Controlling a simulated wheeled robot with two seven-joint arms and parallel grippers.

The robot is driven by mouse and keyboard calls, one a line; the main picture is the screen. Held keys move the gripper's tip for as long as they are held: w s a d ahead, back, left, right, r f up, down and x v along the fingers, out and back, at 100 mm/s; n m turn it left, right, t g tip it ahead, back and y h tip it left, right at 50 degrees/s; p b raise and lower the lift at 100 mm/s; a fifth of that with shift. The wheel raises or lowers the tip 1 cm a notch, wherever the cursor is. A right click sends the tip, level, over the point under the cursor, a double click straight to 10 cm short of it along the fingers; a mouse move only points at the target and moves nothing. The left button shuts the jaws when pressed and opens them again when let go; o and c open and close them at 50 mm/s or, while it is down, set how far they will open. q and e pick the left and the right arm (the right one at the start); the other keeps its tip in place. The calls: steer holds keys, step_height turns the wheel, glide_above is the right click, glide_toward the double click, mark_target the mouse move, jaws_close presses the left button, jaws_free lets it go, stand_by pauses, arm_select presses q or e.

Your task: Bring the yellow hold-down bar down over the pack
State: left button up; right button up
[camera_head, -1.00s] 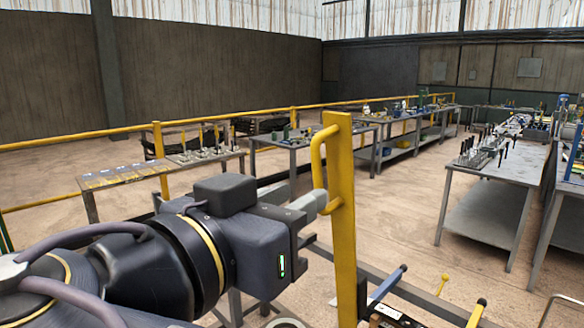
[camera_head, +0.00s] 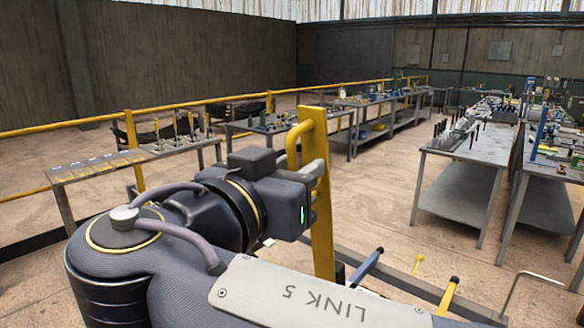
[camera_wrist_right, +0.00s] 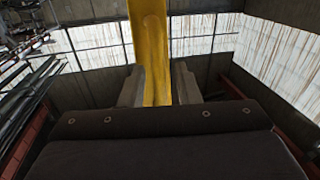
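The yellow hold-down bar (camera_head: 322,225) stands nearly upright in the head view, with a loop handle (camera_head: 291,150) on its upper part. My right gripper (camera_head: 314,168) reaches it from the left at the lower part of the handle. In the right wrist view the grey fingers (camera_wrist_right: 160,88) lie close on both sides of a yellow piece (camera_wrist_right: 146,35), and look shut on it. The pack cannot be made out; the area below the bar is largely behind my right arm. My left gripper is not in view.
Grey work tables (camera_head: 470,150) stand farther back, with open floor (camera_head: 375,205) between. A yellow railing (camera_head: 60,128) runs at the left.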

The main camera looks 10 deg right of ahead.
jaws_close()
